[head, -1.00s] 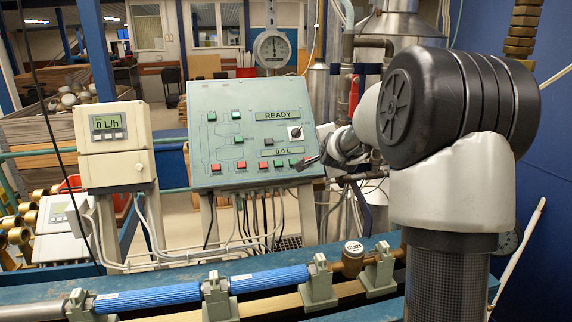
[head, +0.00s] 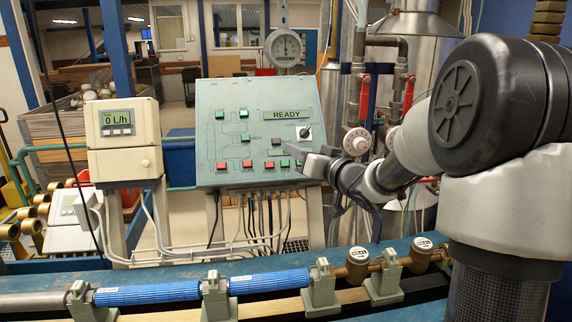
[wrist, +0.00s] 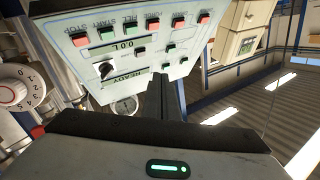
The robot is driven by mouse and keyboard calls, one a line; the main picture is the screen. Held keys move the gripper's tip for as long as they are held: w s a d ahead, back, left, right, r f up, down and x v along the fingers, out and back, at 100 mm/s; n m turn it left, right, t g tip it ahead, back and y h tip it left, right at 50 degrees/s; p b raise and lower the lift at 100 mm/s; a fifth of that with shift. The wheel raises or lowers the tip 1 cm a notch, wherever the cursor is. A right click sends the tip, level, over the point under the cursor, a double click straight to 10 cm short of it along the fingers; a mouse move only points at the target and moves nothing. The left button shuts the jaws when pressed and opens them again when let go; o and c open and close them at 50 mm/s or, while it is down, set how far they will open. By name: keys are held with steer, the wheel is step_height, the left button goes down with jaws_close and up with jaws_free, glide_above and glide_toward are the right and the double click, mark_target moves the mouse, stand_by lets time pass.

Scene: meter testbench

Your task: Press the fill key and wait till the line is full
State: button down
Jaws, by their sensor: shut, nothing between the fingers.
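The sloped grey-green control panel (head: 225,120) carries several red and green keys. Its display (head: 290,114) reads READY. The green key that appears to be labelled FILL (wrist: 130,30) lies in the key row near the panel edge in the wrist view, between a red key and the green START key (wrist: 106,33); it also shows in the panel's bottom row in the head view (head: 268,165). The lower display (wrist: 118,44) reads 0.0 L. My gripper (head: 280,148) is shut and empty, with its fingers in front of the panel's right half. I cannot tell whether the fingertips (wrist: 162,78) touch it.
A flow display box (head: 125,140) left of the panel reads 0 L/h. A pipe line with blue sections (head: 268,284) and two round meters (head: 357,254) runs along the front. Valves with red handles (head: 408,95) and a numbered dial (head: 357,141) are at right.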

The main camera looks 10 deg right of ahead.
mark_target(285, 163)
steer(key=shift+w+f+b, duration=0.95)
steer(key=shift+w+f, duration=0.55)
steer(key=shift+w, duration=0.15)
steer(key=shift+w+f+b, duration=0.95)
steer(key=shift+w+f, duration=0.5)
steer(key=shift+w, duration=0.2)
steer(key=shift+w+f, duration=0.1)
steer(key=shift+w+f, duration=0.15)
steer(key=shift+w, duration=0.1)
steer(key=shift+w+f, duration=0.25)
stand_by(0.4)
stand_by(0.4)
steer(key=shift+s+r+p, duration=0.3)
steer(key=shift+s+r, duration=0.2)
steer(key=shift+s, duration=0.1)
